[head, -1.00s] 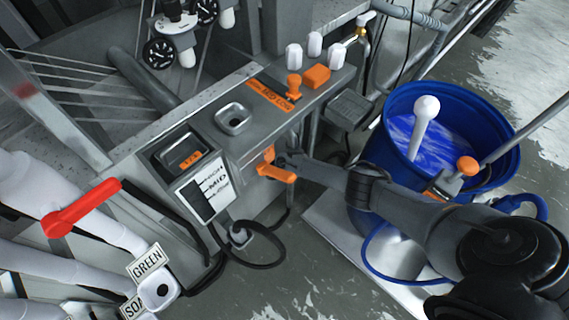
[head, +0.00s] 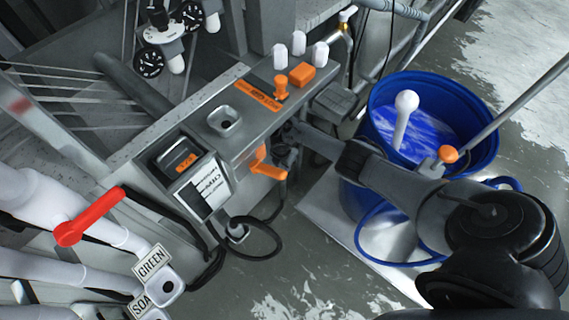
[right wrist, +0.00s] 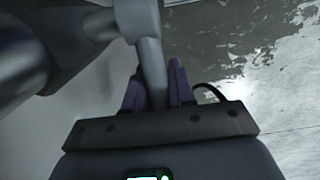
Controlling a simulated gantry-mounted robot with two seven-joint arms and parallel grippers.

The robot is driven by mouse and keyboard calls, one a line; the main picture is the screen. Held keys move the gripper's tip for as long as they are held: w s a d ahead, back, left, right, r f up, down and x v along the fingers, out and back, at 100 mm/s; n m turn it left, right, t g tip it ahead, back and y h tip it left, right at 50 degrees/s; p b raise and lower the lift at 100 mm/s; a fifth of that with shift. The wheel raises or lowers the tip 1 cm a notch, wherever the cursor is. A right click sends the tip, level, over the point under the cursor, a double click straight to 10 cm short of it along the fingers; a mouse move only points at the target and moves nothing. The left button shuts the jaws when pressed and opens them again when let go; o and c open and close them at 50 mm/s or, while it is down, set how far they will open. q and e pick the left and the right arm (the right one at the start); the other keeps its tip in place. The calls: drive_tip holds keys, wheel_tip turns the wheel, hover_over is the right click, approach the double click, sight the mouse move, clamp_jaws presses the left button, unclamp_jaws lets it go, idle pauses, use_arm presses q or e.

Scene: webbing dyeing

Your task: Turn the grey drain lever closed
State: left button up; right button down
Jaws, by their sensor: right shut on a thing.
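In the right wrist view, my right gripper (right wrist: 155,92) is shut on a grey lever (right wrist: 150,62), with its purple fingers on both sides of the bar. The lever's upper end meets a thicker grey cylindrical part. In the head view, my right arm reaches in from the lower right, and its gripper (head: 288,133) is close to the console's side, above and right of an orange lever. The lever in its grip cannot be made out there, as the dark wrist and console hide it. My left gripper is in neither view.
The grey console (head: 212,95) carries orange and white knobs. An orange lever (head: 266,165) sticks out of its front. A red-handled valve (head: 88,215) is at left. Cables hang below the console.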

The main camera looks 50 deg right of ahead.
drive_tip(key=shift+w+r, duration=0.1)
drive_tip(key=c, duration=1.4)
unclamp_jaws()
drive_tip(key=o, duration=0.4)
drive_tip(key=shift+c, duration=0.2)
